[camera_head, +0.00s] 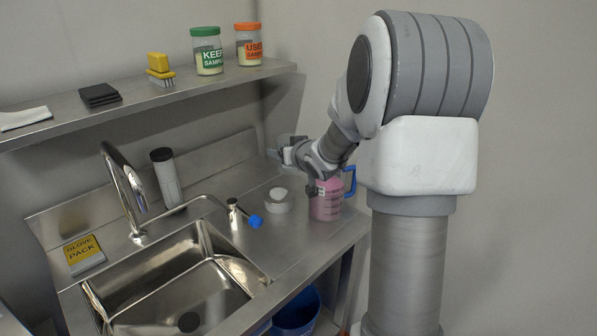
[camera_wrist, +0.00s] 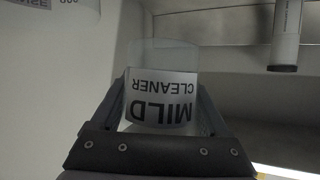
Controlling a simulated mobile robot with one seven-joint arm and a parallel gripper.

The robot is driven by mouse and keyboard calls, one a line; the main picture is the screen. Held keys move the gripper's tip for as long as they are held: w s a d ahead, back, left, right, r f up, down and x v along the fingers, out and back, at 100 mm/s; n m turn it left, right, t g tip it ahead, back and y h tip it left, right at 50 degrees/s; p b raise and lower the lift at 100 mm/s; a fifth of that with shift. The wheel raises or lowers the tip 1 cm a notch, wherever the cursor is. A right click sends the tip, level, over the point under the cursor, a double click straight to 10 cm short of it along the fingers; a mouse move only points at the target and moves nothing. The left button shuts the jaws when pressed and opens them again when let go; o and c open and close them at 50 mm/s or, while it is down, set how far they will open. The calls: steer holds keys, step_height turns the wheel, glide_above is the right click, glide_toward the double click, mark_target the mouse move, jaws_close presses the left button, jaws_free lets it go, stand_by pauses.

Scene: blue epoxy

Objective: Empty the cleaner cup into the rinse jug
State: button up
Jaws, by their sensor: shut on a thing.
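My gripper (camera_head: 292,155) is shut on the clear cleaner cup, labelled "MILD CLEANER" (camera_wrist: 160,100), with one finger on each side. The wrist view is upside down, as the black cap of the cylinder points downward there. The cup's label is inverted the same way, so the cup looks about upright. In the head view the cup (camera_head: 285,144) is small and partly hidden by my gripper; its liquid level is unclear. The rinse jug (camera_head: 328,203), with pink contents and a blue handle, stands on the counter at right, below my wrist. My wrist hides part of its top.
A white round item (camera_head: 279,201) sits left of the jug. The sink (camera_head: 185,285), tap (camera_head: 125,190) and black-capped cylinder (camera_head: 166,178) are further left. The shelf (camera_head: 150,95) above carries two sample jars (camera_head: 207,52), a yellow brush and cloths. A glove pack (camera_head: 84,254) lies by the sink.

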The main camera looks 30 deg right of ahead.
steer(key=shift+a+f+b, duration=0.1)
steer(key=shift+f+b, duration=0.35)
steer(key=shift+b, duration=0.1)
steer(key=shift+r+n, duration=0.3)
steer(key=a+r+b, duration=0.1)
steer(key=a+r, duration=0.3)
steer(key=a, duration=0.2)
steer(key=shift+w, duration=0.2)
steer(key=shift+d, duration=0.15)
